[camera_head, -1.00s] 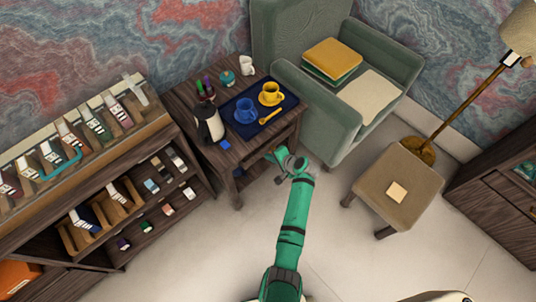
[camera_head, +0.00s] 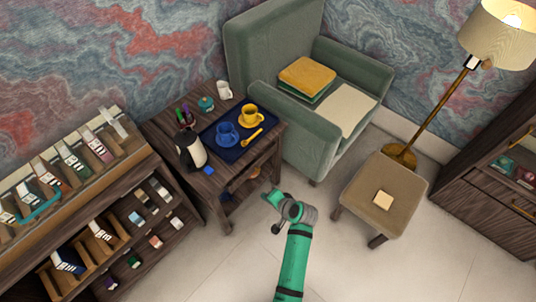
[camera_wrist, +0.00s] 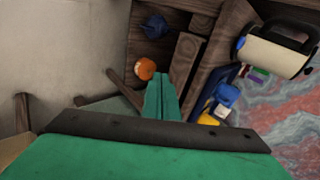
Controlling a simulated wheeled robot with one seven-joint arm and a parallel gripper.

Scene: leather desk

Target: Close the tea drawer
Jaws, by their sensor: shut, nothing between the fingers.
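The dark wooden side table (camera_head: 190,183) stands left of the armchair. Its tea drawer (camera_head: 243,178) seems to be the lighter wooden part under the front edge of the top. I cannot tell how far out it is. My gripper (camera_head: 271,197) is shut and empty, in front of the table and apart from it, over the floor. In the wrist view my gripper's green fingers (camera_wrist: 161,97) are together, pointing towards the table front. A wooden block (camera_wrist: 190,60), perhaps the drawer front, shows there beside an orange round thing (camera_wrist: 145,68) and a dark blue thing (camera_wrist: 155,27).
On the table are a blue tray (camera_head: 228,152) with a blue cup (camera_head: 226,133) and a yellow cup (camera_head: 249,115), and a pitcher (camera_head: 192,148). A display shelf (camera_head: 90,215) stands left, a green armchair (camera_head: 262,55) behind, a stool (camera_head: 382,195) right. The floor between is clear.

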